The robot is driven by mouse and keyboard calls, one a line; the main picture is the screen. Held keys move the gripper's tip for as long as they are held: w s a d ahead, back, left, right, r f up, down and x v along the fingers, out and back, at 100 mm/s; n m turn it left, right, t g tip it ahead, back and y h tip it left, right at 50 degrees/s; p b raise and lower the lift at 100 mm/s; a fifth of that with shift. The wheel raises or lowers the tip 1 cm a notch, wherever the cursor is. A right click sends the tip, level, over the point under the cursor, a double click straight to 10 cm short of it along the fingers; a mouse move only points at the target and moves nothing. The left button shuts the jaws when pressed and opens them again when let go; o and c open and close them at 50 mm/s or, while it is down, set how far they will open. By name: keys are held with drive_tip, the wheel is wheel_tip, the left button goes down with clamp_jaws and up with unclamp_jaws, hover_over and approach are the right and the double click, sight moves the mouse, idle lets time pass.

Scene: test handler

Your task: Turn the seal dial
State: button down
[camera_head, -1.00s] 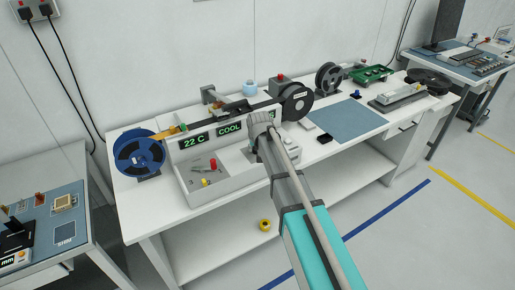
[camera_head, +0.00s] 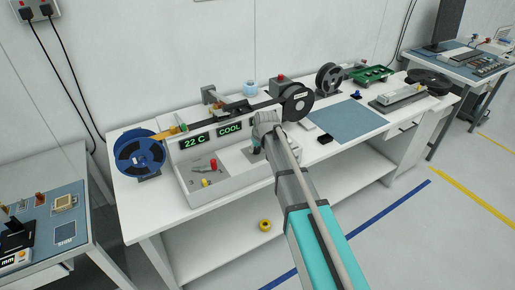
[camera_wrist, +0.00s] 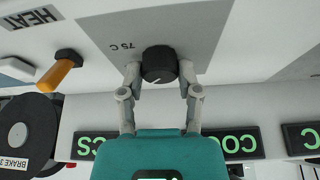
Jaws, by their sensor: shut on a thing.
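The seal dial (camera_wrist: 158,62), a round black knob with a pale pointer line, stands on a grey panel patch marked 75 C in the wrist view. My gripper (camera_wrist: 160,75) has one finger on each side of the dial and is shut on it. In the head view my gripper (camera_head: 256,150) is low at the right part of the white machine (camera_head: 225,176). My arm hides the dial there. Display panels read 22 C (camera_head: 194,142) and COOL (camera_head: 230,129).
An orange handle (camera_wrist: 60,72) stands beside the HEAT label in the wrist view. A blue reel (camera_head: 138,154) and a dark reel (camera_head: 297,103) flank the machine. A blue mat (camera_head: 348,121) lies to the right. A yellow roll (camera_head: 265,225) lies below the bench.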

drive_tip(key=n+g+y, duration=0.1)
drive_tip(key=n, duration=0.3)
drive_tip(key=shift+w+d, duration=0.15)
drive_tip(key=n, duration=0.2)
drive_tip(key=n+g+y, duration=0.1)
drive_tip(key=n, duration=0.1)
drive_tip(key=shift+g, duration=0.3)
drive_tip(key=shift+d+n, duration=0.1)
drive_tip(key=shift+n, duration=0.2)
drive_tip(key=shift+c, duration=1.5)
unclamp_jaws()
